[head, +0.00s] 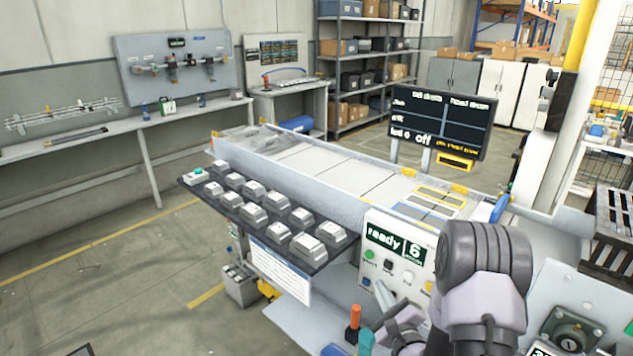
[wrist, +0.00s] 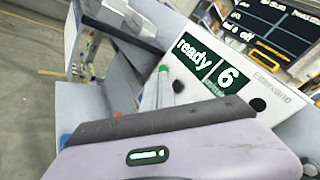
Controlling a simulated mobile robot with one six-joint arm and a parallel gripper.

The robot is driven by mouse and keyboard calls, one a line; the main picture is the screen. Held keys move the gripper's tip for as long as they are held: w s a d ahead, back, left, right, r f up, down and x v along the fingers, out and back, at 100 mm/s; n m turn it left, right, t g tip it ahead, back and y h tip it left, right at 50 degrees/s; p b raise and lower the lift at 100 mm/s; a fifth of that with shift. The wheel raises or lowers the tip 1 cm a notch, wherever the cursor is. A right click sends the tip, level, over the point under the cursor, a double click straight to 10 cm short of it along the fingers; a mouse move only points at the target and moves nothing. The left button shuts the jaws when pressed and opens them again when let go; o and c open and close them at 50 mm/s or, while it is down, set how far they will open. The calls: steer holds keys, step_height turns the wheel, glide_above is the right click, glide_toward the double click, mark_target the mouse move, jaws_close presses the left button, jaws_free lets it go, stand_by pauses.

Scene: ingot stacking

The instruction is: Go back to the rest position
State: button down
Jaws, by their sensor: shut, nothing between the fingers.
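My arm (head: 485,275) is bent in front of the control panel at the lower right of the head view. My gripper (head: 392,318) shows small and partly hidden beside it, low before the panel, shut and empty. Several silver ingots (head: 254,191) sit in two rows on a dark shelf (head: 205,196) along the machine's side. Some also show at the top left of the wrist view (wrist: 120,15).
The control panel (head: 375,218) reads "ready 6", also in the wrist view (wrist: 195,62). Orange- and teal-handled tools (head: 354,312) stand close left of my gripper. A dark display (head: 437,110) stands behind the conveyor (head: 320,165). The floor (head: 120,270) at left is clear.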

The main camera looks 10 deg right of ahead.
steer(key=s+a+r+n+g+y, duration=0.15)
steer(key=a+r+n+y, duration=0.45)
steer(key=a+r+y, duration=0.6)
steer(key=s+a+r+n+g+y, duration=0.1)
steer(key=s+a+r+n+g, duration=0.3)
steer(key=a, duration=0.3)
steer(key=s+a+r+n+g+y, duration=0.1)
steer(key=s+a+r+n+g, duration=0.1)
steer(key=s+a+n+g, duration=0.4)
steer(key=s+a+f+n+g+h, duration=0.15)
steer(key=s+n+g+h, duration=0.3)
steer(key=s, duration=1.05)
steer(key=s+d+r+n+t+h, duration=0.1)
steer(key=s+d+r+t+h, duration=0.1)
steer(key=d+h, duration=0.6)
steer(key=shift+s+d+t, duration=0.8)
steer(key=shift+d+t, duration=0.3)
steer(key=shift+d, duration=0.1)
